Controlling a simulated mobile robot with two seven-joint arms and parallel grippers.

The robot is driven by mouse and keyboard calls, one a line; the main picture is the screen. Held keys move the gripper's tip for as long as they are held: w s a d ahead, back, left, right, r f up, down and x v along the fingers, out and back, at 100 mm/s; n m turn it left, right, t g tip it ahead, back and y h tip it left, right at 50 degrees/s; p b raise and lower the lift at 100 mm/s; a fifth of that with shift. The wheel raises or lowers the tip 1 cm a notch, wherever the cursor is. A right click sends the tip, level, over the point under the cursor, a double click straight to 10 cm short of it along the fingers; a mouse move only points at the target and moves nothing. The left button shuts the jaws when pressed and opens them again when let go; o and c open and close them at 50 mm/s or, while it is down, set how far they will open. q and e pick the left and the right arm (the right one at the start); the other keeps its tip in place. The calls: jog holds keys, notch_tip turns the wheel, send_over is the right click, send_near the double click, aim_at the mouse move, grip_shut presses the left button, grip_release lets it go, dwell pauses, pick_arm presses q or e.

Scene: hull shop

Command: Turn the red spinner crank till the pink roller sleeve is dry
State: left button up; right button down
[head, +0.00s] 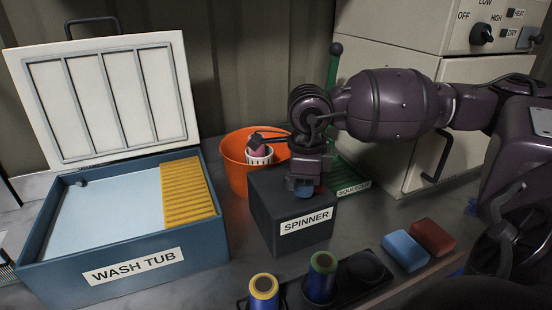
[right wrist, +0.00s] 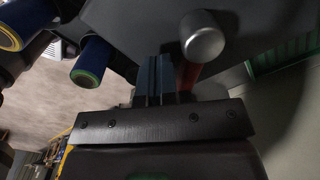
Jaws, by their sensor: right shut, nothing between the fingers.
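The dark box marked SPINNER (head: 290,222) stands at the middle of the bench. A pink roller sleeve (head: 259,149) sits in a white slotted basket (head: 260,158) at the spinner's back left, in front of the orange bucket; whether it is wet cannot be told. My right gripper (head: 303,189) points down at the spinner's top right. In the right wrist view its fingers (right wrist: 157,64) are shut and empty. The red crank (right wrist: 187,76) is right beside them, with a silver knob (right wrist: 203,38); touching or apart cannot be told. The gripper mostly hides the crank in the head view. My left gripper is not in view.
An open wash tub (head: 110,283) with a yellow ridged board fills the left. An orange bucket (head: 232,148) stands behind the spinner. Several blue cylinders (head: 264,294), a blue block (head: 405,250) and a red block (head: 433,237) lie in front. A cabinet (head: 400,150) stands at the right.

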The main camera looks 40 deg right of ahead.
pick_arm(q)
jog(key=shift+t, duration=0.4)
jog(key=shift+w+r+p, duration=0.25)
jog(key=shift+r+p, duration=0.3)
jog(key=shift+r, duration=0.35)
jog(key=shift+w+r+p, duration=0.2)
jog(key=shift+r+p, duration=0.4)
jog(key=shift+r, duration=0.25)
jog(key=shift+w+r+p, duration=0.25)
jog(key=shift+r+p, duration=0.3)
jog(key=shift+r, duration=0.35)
pick_arm(e)
notch_tip(320, 180, up, 10)
jog(key=shift+f, duration=0.2)
